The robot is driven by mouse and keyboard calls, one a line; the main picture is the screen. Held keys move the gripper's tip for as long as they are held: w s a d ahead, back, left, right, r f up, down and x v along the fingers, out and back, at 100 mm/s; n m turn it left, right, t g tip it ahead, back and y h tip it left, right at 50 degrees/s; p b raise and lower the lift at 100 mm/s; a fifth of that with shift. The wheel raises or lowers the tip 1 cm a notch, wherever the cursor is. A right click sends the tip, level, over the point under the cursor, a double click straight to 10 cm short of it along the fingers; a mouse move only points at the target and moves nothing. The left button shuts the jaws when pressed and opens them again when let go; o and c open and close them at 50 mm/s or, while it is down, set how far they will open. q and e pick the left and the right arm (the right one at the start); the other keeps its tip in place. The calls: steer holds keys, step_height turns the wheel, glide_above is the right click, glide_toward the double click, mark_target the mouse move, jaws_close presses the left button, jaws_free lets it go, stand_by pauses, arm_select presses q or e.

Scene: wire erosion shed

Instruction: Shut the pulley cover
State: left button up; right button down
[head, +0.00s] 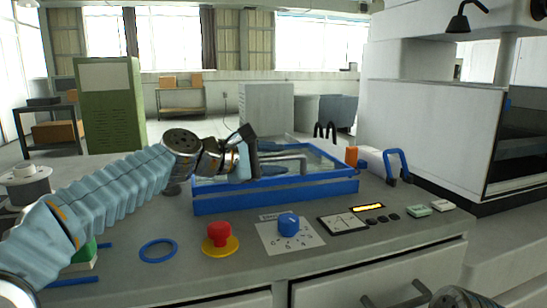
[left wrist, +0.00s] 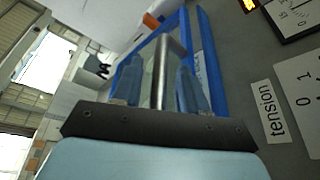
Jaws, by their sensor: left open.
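The pulley cover appears to belong to the low blue-framed box (head: 278,196) on the grey bench, with clear panelling and a grey bar handle (head: 290,157) on top. How far the cover stands open I cannot tell. My left gripper (head: 250,160) is at the box's left part, its fingers pointing right along the bar. In the left wrist view the bar (left wrist: 164,62) runs between the two separated blue fingers (left wrist: 160,85), with gaps on both sides. The left gripper is open around or just above it; contact is unclear. My right gripper is out of view.
In front of the box are a red button (head: 219,232), a blue tension knob (head: 289,223), a blue ring (head: 158,250) and a gauge (head: 343,223). A blue clamp-like handle (head: 398,164) and orange block (head: 351,155) stand right. A white machine (head: 425,125) bounds the right.

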arm_select(q)
jaws_close()
stand_by(0.3)
steer(key=shift+s+d+b, duration=0.2)
steer(key=shift+s, duration=0.45)
steer(key=shift+s+d+b, duration=0.15)
steer(key=shift+s+d, duration=0.05)
steer(key=shift+s, duration=0.4)
jaws_free()
steer(key=shift+a, duration=0.1)
steer(key=b+v, duration=0.2)
steer(key=v, duration=1.1)
steer(key=shift+s+a, duration=0.2)
steer(key=shift+a, duration=0.05)
steer(key=shift+r, duration=0.1)
